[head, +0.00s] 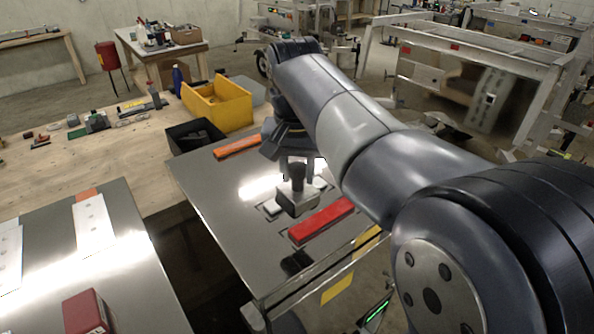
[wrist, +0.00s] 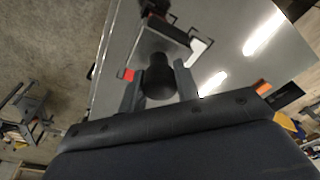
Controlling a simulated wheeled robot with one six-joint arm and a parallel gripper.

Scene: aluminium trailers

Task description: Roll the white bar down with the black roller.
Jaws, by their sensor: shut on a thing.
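My gripper (head: 292,164) is shut on the upright black handle of the roller (head: 297,200), over the metal plate (head: 215,190). In the wrist view, my gripper (wrist: 158,88) has its fingers on either side of the roller's round black handle (wrist: 160,76). A white bar (head: 272,208) lies mostly hidden behind and under the roller; pale ends show to its left and right. A white piece (wrist: 200,48) shows beside the roller in the wrist view. I cannot tell whether the roller touches the bar.
A red bar (head: 322,220) lies close in front of the roller, and an orange bar (head: 237,147) lies behind. A black bin (head: 194,137) and a yellow bin (head: 218,103) stand at the plate's far left. Another metal plate (head: 140,285) carries white strips and a red block (head: 86,312).

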